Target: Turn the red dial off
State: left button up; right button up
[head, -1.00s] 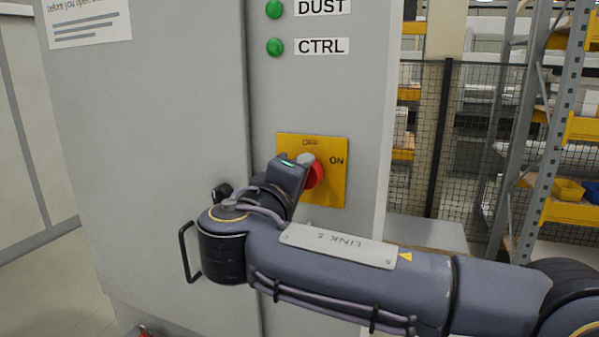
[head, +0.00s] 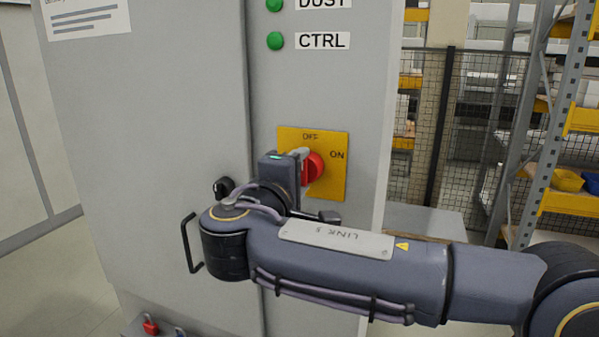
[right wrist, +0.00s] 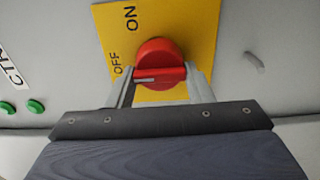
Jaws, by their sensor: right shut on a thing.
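The red dial (head: 315,167) sits on a yellow plate (head: 339,184) on the grey cabinet front. The plate reads OFF at the top and ON at the right. My right gripper (head: 301,166) is at the dial and covers its left part in the head view. In the right wrist view, the dial (right wrist: 158,53) has its bar handle between the two fingertips of my right gripper (right wrist: 160,78), which is shut on it. The white mark on the bar points left, toward the OFF side of the plate. My left gripper is out of view.
Green lamps (head: 275,41) sit above the plate, one labelled CTRL. The cabinet door has a dark knob (head: 223,188). A mesh fence (head: 470,105) and a yellow-and-grey rack (head: 565,120) stand at the right. A red item (head: 151,327) sits low at the left.

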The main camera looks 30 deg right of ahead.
jog(key=shift+f, duration=0.1)
jog(key=o, duration=1)
jog(key=shift+s+a, duration=0.1)
jog(key=b+v, duration=0.1)
jog(key=v, duration=0.6)
jog(key=shift+s+a, duration=0.2)
